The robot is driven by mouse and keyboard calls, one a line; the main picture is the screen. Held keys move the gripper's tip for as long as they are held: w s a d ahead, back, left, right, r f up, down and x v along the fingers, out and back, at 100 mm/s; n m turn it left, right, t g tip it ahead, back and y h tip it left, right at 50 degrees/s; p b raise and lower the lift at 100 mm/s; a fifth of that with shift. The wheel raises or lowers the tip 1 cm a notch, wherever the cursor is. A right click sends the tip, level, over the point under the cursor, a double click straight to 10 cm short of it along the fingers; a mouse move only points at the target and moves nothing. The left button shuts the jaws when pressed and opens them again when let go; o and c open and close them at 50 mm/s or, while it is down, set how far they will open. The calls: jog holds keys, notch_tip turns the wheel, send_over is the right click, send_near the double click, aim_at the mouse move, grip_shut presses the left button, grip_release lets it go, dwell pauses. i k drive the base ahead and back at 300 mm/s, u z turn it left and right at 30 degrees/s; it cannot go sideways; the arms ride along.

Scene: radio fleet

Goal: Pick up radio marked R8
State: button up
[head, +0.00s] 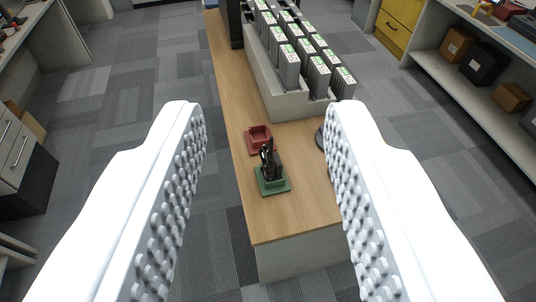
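A small black radio (271,158) stands in a green holder (273,186) on the wooden table, between and beyond my fingers in the head view. No marking on it is readable at this size, so I cannot tell whether it is R8. My gripper (265,120) is open and empty, its two white studded fingers spread wide above the near end of the table.
An empty red holder (260,138) sits just behind the green one. A dark round object (320,138) is partly hidden by the right finger. A grey rack (289,101) of several upright units stands farther back on the table (285,222). Shelves with boxes (484,62) stand at right.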

aim_at(277, 169)
jog(key=u, duration=0.2)
jog(key=i, duration=1)
jog(key=u, duration=0.2)
